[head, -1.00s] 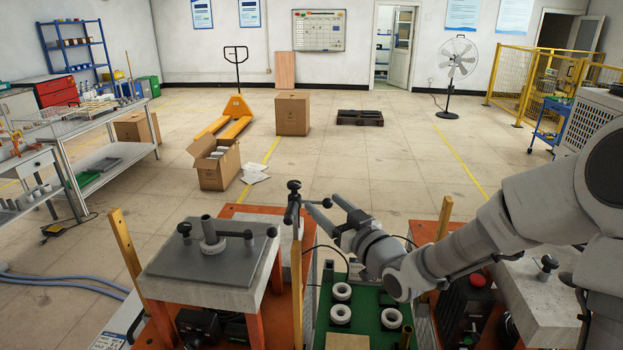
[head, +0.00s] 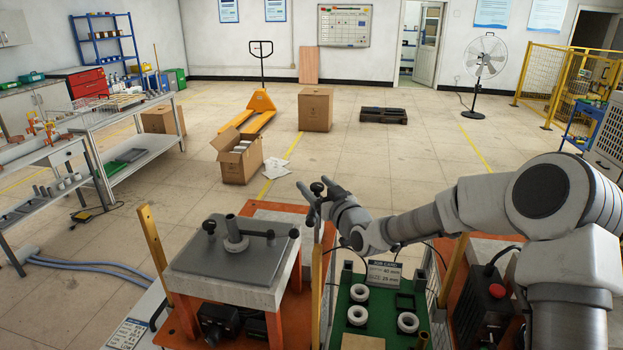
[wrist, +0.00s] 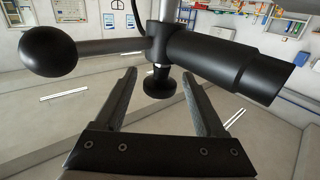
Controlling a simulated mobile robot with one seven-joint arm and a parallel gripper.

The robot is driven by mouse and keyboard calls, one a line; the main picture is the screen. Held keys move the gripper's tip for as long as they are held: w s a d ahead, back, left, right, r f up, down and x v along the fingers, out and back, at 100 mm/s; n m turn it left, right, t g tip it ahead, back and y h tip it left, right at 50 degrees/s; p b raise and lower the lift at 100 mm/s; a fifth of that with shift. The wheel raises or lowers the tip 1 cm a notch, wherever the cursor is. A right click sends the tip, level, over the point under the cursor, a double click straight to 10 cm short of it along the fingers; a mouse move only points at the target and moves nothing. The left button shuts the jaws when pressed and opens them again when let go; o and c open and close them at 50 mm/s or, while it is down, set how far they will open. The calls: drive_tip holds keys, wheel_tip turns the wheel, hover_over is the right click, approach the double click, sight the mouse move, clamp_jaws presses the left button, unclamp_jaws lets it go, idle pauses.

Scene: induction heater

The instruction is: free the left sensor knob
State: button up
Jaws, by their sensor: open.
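The left sensor's black knob (head: 317,187) stands at the top of the mount behind the left station. In the wrist view the small round black knob (wrist: 158,84) sits under a clamp that carries a black sensor barrel (wrist: 220,62) and a ball-ended lever (wrist: 60,50). My gripper (head: 312,183) is open, with one finger on each side of the knob. In the wrist view a gap shows between the knob and both fingers of my gripper (wrist: 160,92).
A grey plate with a post and knobs (head: 233,250) lies on the left station. A green tray (head: 380,325) with white rings (head: 360,292) and a small sign (head: 383,274) stands at front centre. Yellow posts (head: 152,240) rise nearby.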

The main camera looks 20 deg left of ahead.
drive_tip(key=shift+x, duration=1.3)
clamp_jaws()
